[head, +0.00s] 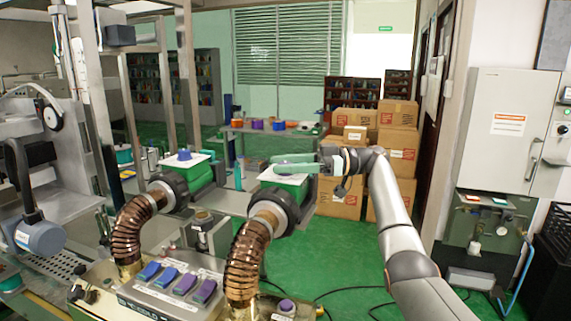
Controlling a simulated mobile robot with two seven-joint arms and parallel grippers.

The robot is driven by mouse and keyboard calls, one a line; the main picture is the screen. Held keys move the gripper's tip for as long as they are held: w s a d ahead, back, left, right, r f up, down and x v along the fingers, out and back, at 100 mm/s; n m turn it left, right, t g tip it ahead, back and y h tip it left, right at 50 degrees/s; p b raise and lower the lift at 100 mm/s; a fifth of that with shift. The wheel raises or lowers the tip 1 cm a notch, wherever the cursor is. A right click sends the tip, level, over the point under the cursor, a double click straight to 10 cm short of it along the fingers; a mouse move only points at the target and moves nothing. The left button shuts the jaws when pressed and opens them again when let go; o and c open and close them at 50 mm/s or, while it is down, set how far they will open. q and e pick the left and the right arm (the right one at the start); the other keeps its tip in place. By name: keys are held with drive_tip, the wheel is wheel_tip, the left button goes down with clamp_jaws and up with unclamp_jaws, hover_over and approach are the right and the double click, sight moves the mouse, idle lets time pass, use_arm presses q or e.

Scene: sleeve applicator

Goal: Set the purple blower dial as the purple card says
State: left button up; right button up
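Two blowers with green bodies and white top plates stand at the ends of brown ribbed hoses. A blue-violet dial (184,154) sits on the left blower's white plate (170,161). My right gripper (277,163) reaches in from the right, with its green fingers over the right blower's white plate (268,175). Any dial on the right blower is hidden by the fingers or too small to make out. I cannot tell whether the fingers are apart or hold anything. I cannot make out a purple card. My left gripper is not in view.
A console with blue and purple rocker switches (185,284) stands in front, with a round purple knob (287,305) to its right. Cardboard boxes (397,155) are stacked behind my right arm. A grey cabinet (507,110) stands at right. Cables cross the open green floor.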

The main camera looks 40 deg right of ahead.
drive_tip(key=shift+o, duration=0.5)
drive_tip(key=shift+d, duration=0.1)
drive_tip(key=shift+s+d, duration=0.2)
drive_tip(key=shift+d, duration=0.05)
drive_tip(key=v, duration=1.1)
drive_tip(key=shift+s+d, duration=0.2)
drive_tip(key=shift+s, duration=0.05)
drive_tip(key=shift+r, duration=0.1)
